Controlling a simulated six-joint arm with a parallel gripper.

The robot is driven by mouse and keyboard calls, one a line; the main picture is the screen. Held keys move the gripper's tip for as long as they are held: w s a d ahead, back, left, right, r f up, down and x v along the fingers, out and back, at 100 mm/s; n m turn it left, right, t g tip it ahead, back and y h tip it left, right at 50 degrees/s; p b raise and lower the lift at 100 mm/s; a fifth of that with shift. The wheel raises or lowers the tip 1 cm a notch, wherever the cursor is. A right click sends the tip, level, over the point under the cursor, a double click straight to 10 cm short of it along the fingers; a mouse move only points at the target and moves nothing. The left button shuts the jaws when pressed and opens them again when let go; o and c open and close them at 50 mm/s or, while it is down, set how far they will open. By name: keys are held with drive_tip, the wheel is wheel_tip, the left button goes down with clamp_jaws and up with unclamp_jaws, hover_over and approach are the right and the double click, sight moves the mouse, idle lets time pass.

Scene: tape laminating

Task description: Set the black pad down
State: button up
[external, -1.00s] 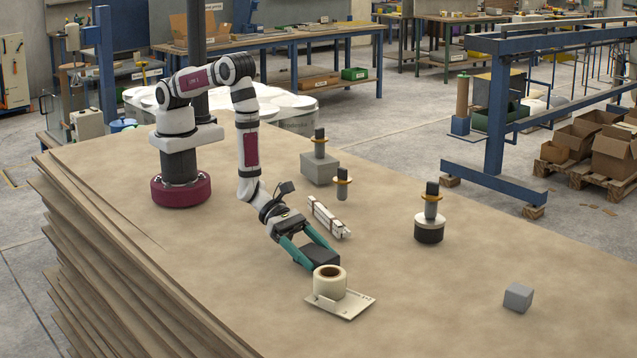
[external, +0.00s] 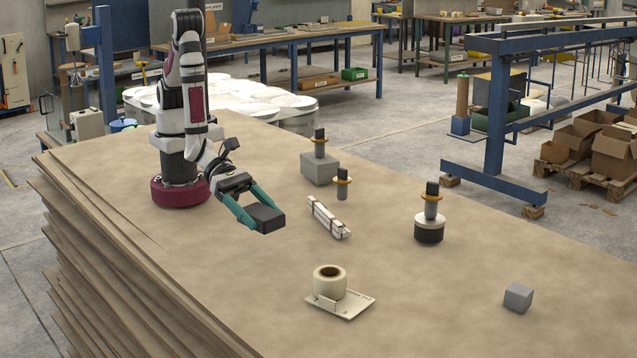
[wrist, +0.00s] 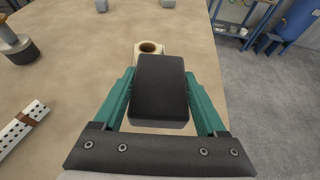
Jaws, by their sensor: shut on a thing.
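The black pad (external: 265,217) is a dark block held between the teal fingers of my gripper (external: 256,215). My gripper is shut on it. The pad appears raised above the tabletop in the external view. In the wrist view the pad (wrist: 158,90) fills the space between the two teal fingers (wrist: 158,98), its dark flat face toward the camera. The tape roll (external: 330,281) sits on a pale plate (external: 346,306) in front of and to the right of the pad, apart from it. The pad partly hides the roll (wrist: 150,48) in the wrist view.
A white perforated bar (external: 327,219) lies to the right of my gripper. Handled tools stand on a grey block (external: 318,168) and on a black round base (external: 429,232). A small grey cube (external: 518,297) lies at the right. Bare tabletop (external: 210,270) is free at front left.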

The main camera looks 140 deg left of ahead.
drive_tip(key=w+a+r+n+g+y, duration=0.1)
drive_tip(key=w+a+n+y, duration=0.15)
drive_tip(key=a, duration=0.25)
drive_tip(key=w+a+r+n+y, duration=0.1)
drive_tip(key=a+n+y, duration=0.15)
drive_tip(key=a, duration=0.25)
drive_tip(key=n+g+y, duration=0.7)
drive_tip(key=n+g, duration=0.5)
hover_over(384, 205)
drive_tip(key=f, duration=0.8)
drive_tip(key=shift+w+d+f, duration=0.1)
drive_tip(key=shift+d, duration=0.25)
drive_tip(key=f, duration=0.4)
drive_tip(key=shift+a, duration=0.4)
drive_tip(key=shift+f+y, duration=0.25)
drive_tip(key=shift+y, duration=0.05)
